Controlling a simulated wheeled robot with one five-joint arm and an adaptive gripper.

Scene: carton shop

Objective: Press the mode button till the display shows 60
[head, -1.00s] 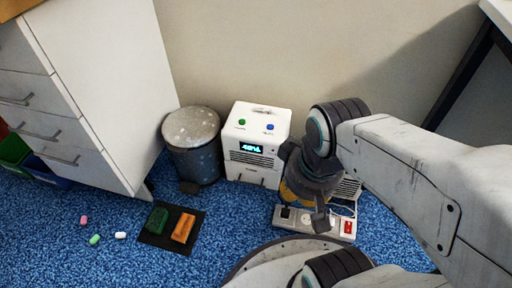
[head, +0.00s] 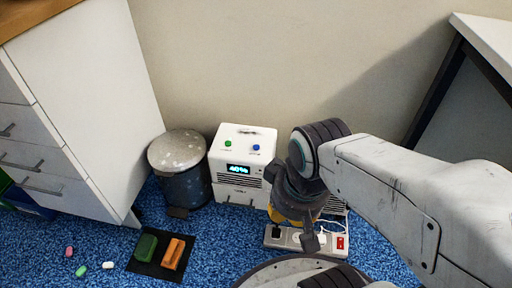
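A white box-shaped device (head: 225,164) stands on the floor against the wall. My gripper (head: 310,242) hangs low to the right of the device, above a power strip, apart from both buttons. The view does not show whether its fingers are open or shut. My arm hides the device's right surroundings.
A grey bin (head: 186,188) stands close on the device's left, beside a white drawer cabinet (head: 90,90). A power strip (head: 274,245) lies in front right. A black mat (head: 146,268) holds a green block and an orange block. Small capsule-like pieces (head: 81,270) lie at lower left.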

